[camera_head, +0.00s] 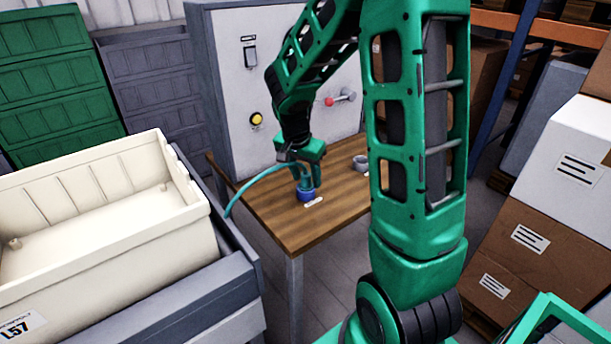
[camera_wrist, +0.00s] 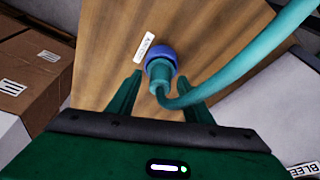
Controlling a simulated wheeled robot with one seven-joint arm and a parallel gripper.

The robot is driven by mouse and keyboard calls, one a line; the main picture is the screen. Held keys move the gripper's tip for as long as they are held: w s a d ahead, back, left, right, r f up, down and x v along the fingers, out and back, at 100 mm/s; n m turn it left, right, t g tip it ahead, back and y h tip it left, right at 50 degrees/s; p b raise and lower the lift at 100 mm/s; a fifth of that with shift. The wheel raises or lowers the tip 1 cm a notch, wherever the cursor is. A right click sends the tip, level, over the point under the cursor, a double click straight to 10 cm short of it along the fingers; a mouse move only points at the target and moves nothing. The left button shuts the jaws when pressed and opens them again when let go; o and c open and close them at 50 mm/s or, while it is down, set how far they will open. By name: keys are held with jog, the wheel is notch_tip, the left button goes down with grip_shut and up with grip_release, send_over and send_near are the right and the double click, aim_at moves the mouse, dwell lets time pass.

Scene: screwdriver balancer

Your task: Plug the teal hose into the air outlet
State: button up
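The teal hose (camera_head: 262,174) arcs from the left table edge to a blue round fitting (camera_head: 306,195) on the wooden table. In the wrist view the hose (camera_wrist: 245,62) bends up to an upright teal end piece (camera_wrist: 161,72), which stands at the blue fitting (camera_wrist: 162,53). A small white label (camera_wrist: 144,47) lies beside it; its text is too small to read. How deep the end piece sits is hidden. My gripper (camera_wrist: 160,77) is above the fitting, with its two fingers apart on either side of the end piece and gaps visible. It also shows in the head view (camera_head: 304,170).
The wooden table (camera_head: 285,225) has a grey cup-like ring (camera_head: 361,163) on its right part. A grey cabinet (camera_head: 229,100) with a yellow button and red-knobbed lever stands behind. A cream crate (camera_head: 100,215) is at left, cardboard boxes (camera_head: 518,236) at right.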

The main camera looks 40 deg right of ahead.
jog(key=v, duration=1)
jog(key=shift+r, duration=0.4)
jog(key=shift+a, duration=0.1)
jog(key=s+n+g+y, duration=0.1)
jog(key=s+n+y, duration=0.2)
jog(key=s, duration=2.4)
jog(key=n, duration=0.3)
jog(key=shift+d+f+n, duration=0.25)
jog(key=shift+d+n, duration=0.1)
jog(key=shift+n, duration=0.05)
jog(key=shift+s, duration=0.15)
